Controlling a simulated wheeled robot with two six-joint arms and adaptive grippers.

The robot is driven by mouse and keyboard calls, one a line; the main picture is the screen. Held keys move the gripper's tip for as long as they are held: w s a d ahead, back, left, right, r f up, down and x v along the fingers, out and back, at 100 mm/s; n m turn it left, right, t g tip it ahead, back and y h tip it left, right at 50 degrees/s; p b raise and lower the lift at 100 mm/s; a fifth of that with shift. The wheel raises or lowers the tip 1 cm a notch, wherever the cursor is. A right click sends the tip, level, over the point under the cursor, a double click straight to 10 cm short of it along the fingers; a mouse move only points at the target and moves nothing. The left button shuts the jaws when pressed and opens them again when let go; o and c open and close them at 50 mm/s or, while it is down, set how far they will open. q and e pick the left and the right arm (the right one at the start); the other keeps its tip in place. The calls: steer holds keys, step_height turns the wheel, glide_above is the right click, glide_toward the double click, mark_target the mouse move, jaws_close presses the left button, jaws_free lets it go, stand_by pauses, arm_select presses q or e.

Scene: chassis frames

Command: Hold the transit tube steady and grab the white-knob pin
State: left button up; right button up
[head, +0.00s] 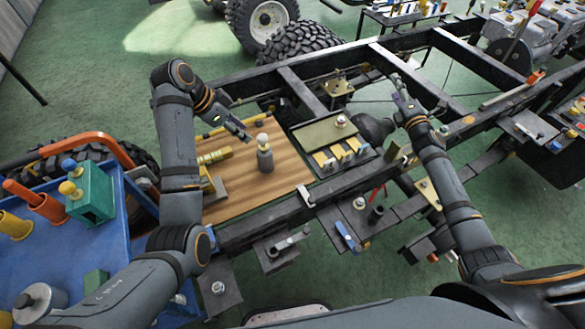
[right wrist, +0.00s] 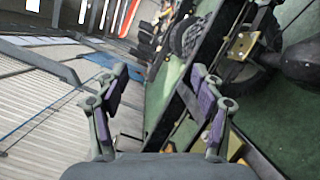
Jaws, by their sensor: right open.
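A grey upright tube (head: 265,158), which I take as the transit tube, stands on the wooden board (head: 290,182). A round white knob (head: 262,138) sits at its top; the pin's shaft is hidden. My left gripper (head: 244,136) is just left of and behind the knob, apart from the tube as far as I can see. Its finger gap is too small to make out. My right gripper (head: 397,80) is far to the right over the chassis frame. In the right wrist view my right gripper (right wrist: 158,90) is open, with nothing between its purple-padded fingers.
A yellow cylinder (head: 214,156) lies on the board left of the tube. A tray (head: 322,132) with several yellow-and-white blocks stands to the right. A blue cart (head: 50,255) carries a green block (head: 92,190) and orange cylinders. Black chassis rails surround the board.

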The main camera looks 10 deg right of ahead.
steer(key=s+a+f+n+y, duration=0.25)
steer(key=a+n+y, duration=0.35)
steer(key=a, duration=0.6)
steer(key=n+g+y, duration=0.4)
steer(key=n+g, duration=0.6)
steer(key=n, duration=0.7)
glide_toward(272, 165)
steer(key=shift+x, duration=0.95)
steer(key=x, duration=1)
steer(key=shift+w+a+r, duration=0.15)
steer(key=shift+a, duration=0.05)
steer(key=c, duration=1.2)
steer(key=shift+c, duration=0.2)
